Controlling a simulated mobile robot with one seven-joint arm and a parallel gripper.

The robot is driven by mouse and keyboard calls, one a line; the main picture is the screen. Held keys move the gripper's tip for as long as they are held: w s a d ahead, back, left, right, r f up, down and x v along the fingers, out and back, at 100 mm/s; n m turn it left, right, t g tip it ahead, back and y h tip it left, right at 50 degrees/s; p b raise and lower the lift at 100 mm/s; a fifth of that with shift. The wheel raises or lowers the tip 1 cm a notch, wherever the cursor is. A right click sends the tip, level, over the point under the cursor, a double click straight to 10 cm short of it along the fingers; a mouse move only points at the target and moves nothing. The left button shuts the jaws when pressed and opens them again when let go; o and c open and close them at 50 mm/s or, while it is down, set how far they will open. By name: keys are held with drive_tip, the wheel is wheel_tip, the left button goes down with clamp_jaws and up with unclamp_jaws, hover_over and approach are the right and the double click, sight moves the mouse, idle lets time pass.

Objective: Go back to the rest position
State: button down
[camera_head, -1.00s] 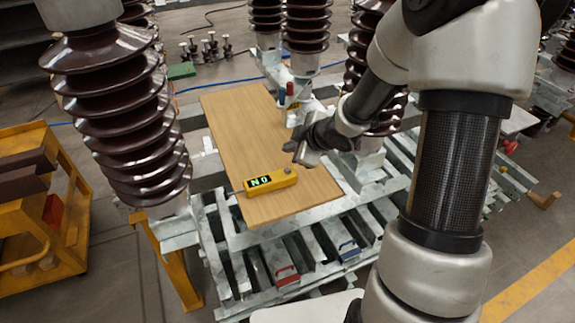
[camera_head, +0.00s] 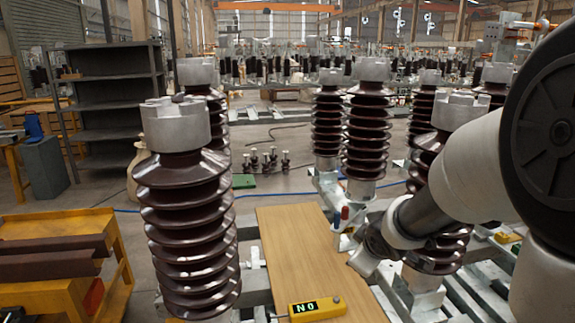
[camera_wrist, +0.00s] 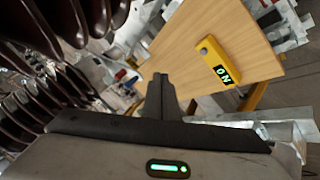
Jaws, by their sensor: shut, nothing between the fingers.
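My gripper (camera_head: 362,262) is at the right edge of the wooden board in the head view, shut and empty. In the wrist view my gripper (camera_wrist: 162,88) shows as dark fingers held together, with nothing between them. The yellow device (camera_wrist: 217,60) also shows in the wrist view, apart from the fingers, on the board (camera_wrist: 190,30). My arm fills the right side of the head view.
A tall brown insulator (camera_head: 190,225) stands left of the board, and others (camera_head: 368,130) stand behind it. A yellow cart (camera_head: 120,270) is at the lower left. A dark shelf (camera_head: 115,105) stands at the back left. Metal framing (camera_head: 425,300) lies right of the board.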

drive_tip(key=s+a+r+m+g+h, duration=0.1)
drive_tip(key=s+a+r+m+h, duration=0.1)
drive_tip(key=s+r+m, duration=0.65)
drive_tip(key=s+a+r+g+y, duration=0.1)
drive_tip(key=s+a+g+y, duration=0.1)
drive_tip(key=s, duration=1.4)
wheel_tip(320, 180, up, 18)
drive_tip(key=p, duration=1.7)
drive_tip(key=shift+s+f+m+y, duration=0.25)
drive_tip(key=shift+s+m+y, duration=0.1)
drive_tip(key=shift+s, duration=0.1)
